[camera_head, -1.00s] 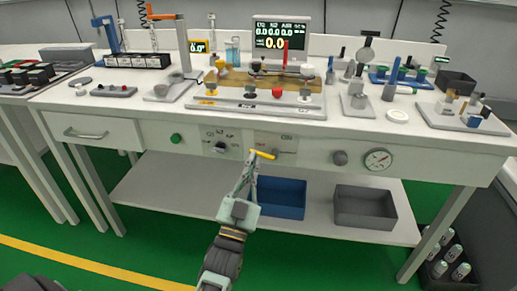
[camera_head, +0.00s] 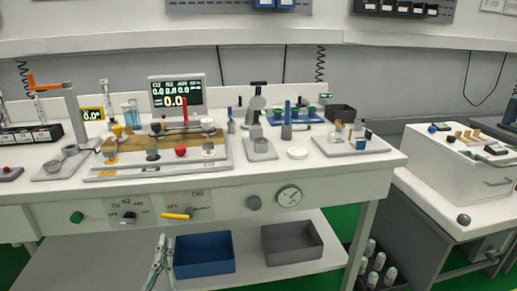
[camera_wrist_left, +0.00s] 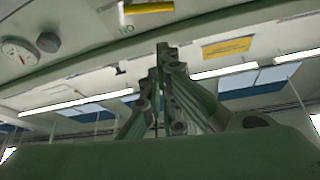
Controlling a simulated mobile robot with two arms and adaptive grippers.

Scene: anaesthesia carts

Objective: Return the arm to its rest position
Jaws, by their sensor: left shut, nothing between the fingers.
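My left gripper (camera_head: 162,240) shows at the lower edge of the head view, below the bench's front panel and in front of the lower shelf. Its fingers are together, empty, and apart from the yellow lever (camera_head: 177,215) on the panel. In the left wrist view the fingers (camera_wrist_left: 163,50) point up and meet at their tips. The yellow lever also shows at the top of that view (camera_wrist_left: 150,8), clear of the fingertips. Most of the left arm is out of the head view. My right gripper is in neither view.
The white bench (camera_head: 330,180) carries a monitor (camera_head: 176,97) and several instruments. A round gauge (camera_head: 289,196) sits on its front panel. A blue bin (camera_head: 204,254) and a grey bin (camera_head: 292,243) stand on the shelf below. A grey cart (camera_head: 440,225) stands at the right.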

